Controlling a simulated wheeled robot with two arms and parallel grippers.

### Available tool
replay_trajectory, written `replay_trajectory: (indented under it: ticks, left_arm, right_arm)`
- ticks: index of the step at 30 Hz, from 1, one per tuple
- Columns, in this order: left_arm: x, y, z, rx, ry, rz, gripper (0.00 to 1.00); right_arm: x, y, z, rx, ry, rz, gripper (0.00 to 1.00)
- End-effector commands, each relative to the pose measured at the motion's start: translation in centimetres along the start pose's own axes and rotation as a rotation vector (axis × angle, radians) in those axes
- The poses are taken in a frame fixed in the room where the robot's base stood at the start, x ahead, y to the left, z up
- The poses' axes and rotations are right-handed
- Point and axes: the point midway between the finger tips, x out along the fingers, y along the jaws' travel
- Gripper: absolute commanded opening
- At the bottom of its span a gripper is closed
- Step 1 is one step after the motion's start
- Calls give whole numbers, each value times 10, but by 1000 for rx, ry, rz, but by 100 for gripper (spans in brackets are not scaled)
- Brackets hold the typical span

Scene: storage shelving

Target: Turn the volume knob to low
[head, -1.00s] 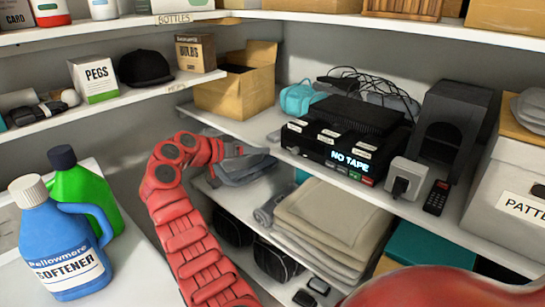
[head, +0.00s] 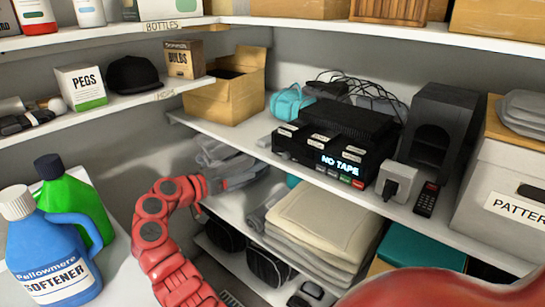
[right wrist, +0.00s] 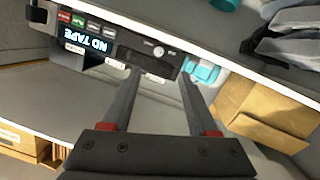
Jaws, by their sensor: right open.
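The black device (head: 368,172) with the lit "NO TAPE" display sits on the middle shelf. In the right wrist view the device (right wrist: 110,38) appears upside down, with a small round pale knob (right wrist: 158,52) on its front beside the display. The knob's setting is too small to read. My right gripper (head: 250,177) is at the end of the red arm, left of and below the device, hard to tell from grey cloth behind it. In the right wrist view my right gripper (right wrist: 157,76) is open and empty, its fingers pointing toward the knob's end of the device. My left gripper is out of view.
The shelf edge (head: 225,138) runs in front of the device. A cardboard box (head: 228,95) and a turquoise item (head: 290,102) stand to its left. Folded cloths (head: 325,222) lie below.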

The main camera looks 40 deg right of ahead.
Motion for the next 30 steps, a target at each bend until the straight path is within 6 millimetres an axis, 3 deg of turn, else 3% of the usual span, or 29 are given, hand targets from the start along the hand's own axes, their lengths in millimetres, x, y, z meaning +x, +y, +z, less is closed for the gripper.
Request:
replay_trajectory:
  ticks: [6,13,17,30]
  left_arm:
    - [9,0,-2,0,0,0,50]
    - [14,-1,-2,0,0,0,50]
    - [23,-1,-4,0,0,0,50]
    - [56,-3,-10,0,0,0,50]
  right_arm:
    - [-3,7,20,110,156,-44,60]
    - [4,10,20,145,195,-60,60]
    - [26,10,15,143,192,-57,60]
    - [126,5,-6,142,191,-57,60]
